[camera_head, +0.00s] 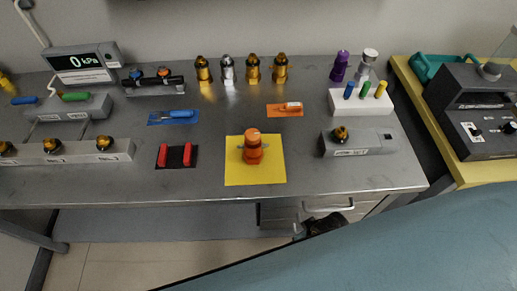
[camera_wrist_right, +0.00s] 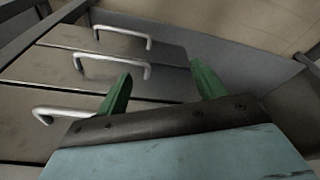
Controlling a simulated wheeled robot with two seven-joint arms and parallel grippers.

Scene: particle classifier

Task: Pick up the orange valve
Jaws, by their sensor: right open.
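The orange valve (camera_head: 253,150) stands upright on a yellow mat (camera_head: 272,174) near the front middle of the metal table in the head view. A dark small part sticks out at its side. My right gripper (camera_wrist_right: 160,88) shows in the right wrist view with its two green fingers wide apart and nothing between them. It faces grey drawers with metal handles, and the valve is not in that view. My left gripper is in neither view.
Left of the mat, red pieces (camera_head: 175,156) lie on a black mat. Right of it is a grey block (camera_head: 370,143) with a gold piece. Behind are a blue tool (camera_head: 174,117), an orange mat (camera_head: 285,110) and several gold and silver fittings. Drawer handles (camera_wrist_right: 112,66) lie before my right gripper.

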